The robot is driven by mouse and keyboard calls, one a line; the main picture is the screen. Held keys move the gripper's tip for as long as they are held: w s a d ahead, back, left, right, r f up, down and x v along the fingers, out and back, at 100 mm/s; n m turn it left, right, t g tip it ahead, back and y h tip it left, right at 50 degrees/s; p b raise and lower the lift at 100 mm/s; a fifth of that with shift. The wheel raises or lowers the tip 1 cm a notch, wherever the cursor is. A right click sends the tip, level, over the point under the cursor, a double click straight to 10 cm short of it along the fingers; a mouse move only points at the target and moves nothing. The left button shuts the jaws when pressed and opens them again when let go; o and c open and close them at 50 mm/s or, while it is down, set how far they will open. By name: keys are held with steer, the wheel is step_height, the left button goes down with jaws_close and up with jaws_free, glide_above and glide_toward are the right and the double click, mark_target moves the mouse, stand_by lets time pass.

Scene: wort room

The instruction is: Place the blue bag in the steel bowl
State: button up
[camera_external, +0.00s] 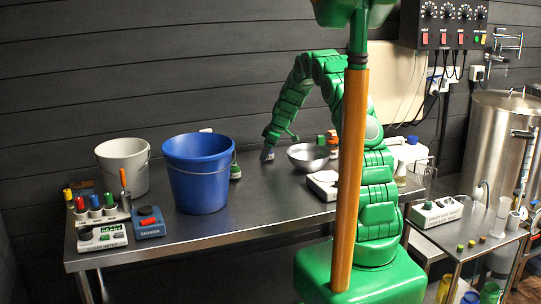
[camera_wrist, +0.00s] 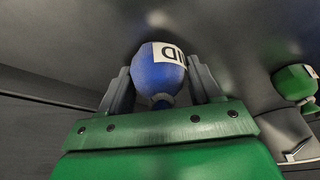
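The blue bag (camera_wrist: 158,72) is round, with a narrow neck and a white label with dark letters. In the wrist view it sits between the two fingers of my gripper (camera_wrist: 160,85), which stand apart on either side of it; any gap to the bag is very thin. In the external view my gripper (camera_external: 268,153) points down at the table's back half, left of the steel bowl. A small bluish-grey patch shows at its tip. The steel bowl (camera_external: 308,158) is shallow and shiny, and its visible inside looks empty.
A large blue bucket (camera_external: 198,178) and a white bucket (camera_external: 122,167) stand left on the steel table (camera_external: 262,210). A green bag (camera_wrist: 293,82) lies right of the blue bag. A white scale (camera_external: 322,184) sits in front of the bowl, with small coloured items behind it.

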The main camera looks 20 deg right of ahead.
steer(key=c, duration=0.8)
steer(key=shift+o, duration=0.2)
